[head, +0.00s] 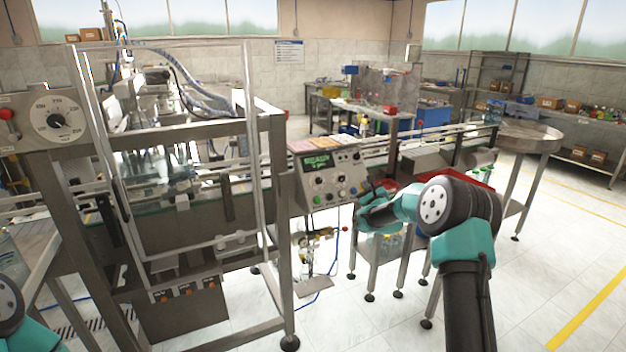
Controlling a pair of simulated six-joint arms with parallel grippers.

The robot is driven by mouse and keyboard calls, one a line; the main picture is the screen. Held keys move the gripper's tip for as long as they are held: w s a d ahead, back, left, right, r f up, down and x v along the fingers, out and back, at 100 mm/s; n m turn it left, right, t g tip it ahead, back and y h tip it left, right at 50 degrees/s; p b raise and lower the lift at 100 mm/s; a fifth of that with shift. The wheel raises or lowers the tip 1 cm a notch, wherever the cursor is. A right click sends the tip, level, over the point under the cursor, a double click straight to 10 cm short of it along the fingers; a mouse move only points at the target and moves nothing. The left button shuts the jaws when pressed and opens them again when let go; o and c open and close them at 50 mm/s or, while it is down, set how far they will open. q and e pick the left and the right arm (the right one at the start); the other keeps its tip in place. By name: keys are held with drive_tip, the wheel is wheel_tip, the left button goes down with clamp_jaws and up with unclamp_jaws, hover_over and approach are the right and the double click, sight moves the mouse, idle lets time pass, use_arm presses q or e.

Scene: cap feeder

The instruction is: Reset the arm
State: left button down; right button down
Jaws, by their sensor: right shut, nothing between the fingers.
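My right arm (463,265) rises from the bottom right, bends at a large black and teal joint (455,205) and reaches left. My right gripper (368,194) is at the end of it, just right of the control panel (330,178); it is small and partly hidden by my own wrist. It is shut and holds nothing that I can see. Only a teal and black part of my left arm (22,325) shows at the bottom left corner; my left gripper is out of the picture.
A framed machine (180,130) with clear panels fills the left side. A dial panel (58,120) stands at the far left. A conveyor runs to a round metal table (525,132) at the right. A red tray (475,178) lies behind my right arm. The floor at the right is clear.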

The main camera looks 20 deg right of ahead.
drive_tip(key=shift+f, duration=0.15)
drive_tip(key=s+a+f+n+g+y, duration=0.1)
drive_tip(key=s+a+f+n+g, duration=0.3)
drive_tip(key=f, duration=0.5)
drive_tip(key=s+a+f+n+g+y, duration=0.2)
drive_tip(key=s+a+f+n, duration=0.3)
drive_tip(key=a+f, duration=0.3)
drive_tip(key=s+a+f+n+g+y, duration=0.15)
drive_tip(key=s+a+f+n, duration=0.3)
drive_tip(key=f, duration=0.55)
drive_tip(key=s+a+f+n+g, duration=0.3)
drive_tip(key=s+a+f+n, duration=0.1)
drive_tip(key=s, duration=0.7)
drive_tip(key=s+a+f+n+g+y, duration=0.1)
drive_tip(key=s+a+f+n+g, duration=0.2)
drive_tip(key=s+n, duration=0.4)
drive_tip(key=s+a+f+n+g, duration=0.4)
drive_tip(key=s+a+n+g, duration=0.1)
drive_tip(key=s, duration=1)
drive_tip(key=shift+f+y, duration=0.35)
drive_tip(key=shift+a, duration=0.1)
